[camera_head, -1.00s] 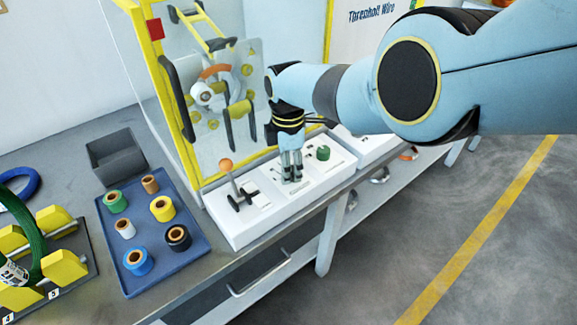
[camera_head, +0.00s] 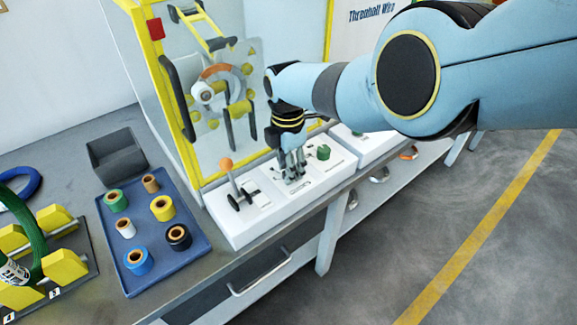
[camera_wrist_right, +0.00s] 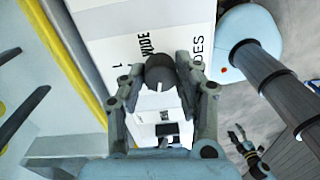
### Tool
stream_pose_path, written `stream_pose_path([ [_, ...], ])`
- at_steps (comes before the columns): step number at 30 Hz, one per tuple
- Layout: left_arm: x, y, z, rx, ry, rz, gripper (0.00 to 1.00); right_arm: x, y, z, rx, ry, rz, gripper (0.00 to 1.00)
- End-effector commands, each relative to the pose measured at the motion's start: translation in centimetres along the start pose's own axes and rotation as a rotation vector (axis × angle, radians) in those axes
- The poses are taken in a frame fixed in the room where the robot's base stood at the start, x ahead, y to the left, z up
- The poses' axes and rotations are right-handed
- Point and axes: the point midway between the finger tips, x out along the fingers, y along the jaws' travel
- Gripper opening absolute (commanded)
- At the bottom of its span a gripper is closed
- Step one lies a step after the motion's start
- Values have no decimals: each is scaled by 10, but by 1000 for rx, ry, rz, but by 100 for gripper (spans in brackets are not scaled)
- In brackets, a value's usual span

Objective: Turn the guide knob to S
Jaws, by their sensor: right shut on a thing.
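The guide knob (camera_wrist_right: 160,72) is a dark round knob with a white pointer mark, on a white panel with black lettering. My right gripper (camera_wrist_right: 161,66) is shut on the knob, one finger on each side in the right wrist view. The mark points toward the bottom of that view. In the head view my right gripper (camera_head: 294,178) points down onto the middle of the white control panel (camera_head: 236,232), and its fingers hide the knob.
A lever with an orange ball (camera_head: 226,163) stands left of my right gripper, and a green knob (camera_head: 323,152) just right of it. Behind is a yellow-framed clear guard (camera_head: 178,103). A blue tray (camera_head: 201,247) with several coloured rolls lies at left.

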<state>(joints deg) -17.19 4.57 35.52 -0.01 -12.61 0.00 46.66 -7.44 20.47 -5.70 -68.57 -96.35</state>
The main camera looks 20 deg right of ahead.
Motion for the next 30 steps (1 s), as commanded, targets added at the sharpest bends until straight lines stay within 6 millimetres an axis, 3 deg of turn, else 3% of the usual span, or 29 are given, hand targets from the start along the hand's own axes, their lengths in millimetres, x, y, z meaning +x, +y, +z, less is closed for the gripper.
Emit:
stream_pose_path([
  [1,0,0,0,0,0,0,53,0,0,0,0,1,1,0],
  [2,0,0,0,0,0,0,53,0,0,0,0,1,1,33],
  [7,0,0,0,0,0,0,53,0,0,0,1,1,0,55],
  [20,0,-1,1,0,0,-1,53,-5,1,0,1,0,2,55],
  [26,0,0,0,0,0,0,53,-25,1,-1,1,1,5,55],
  [30,0,0,0,0,0,0,53,-53,2,-1,1,0,6,55],
])
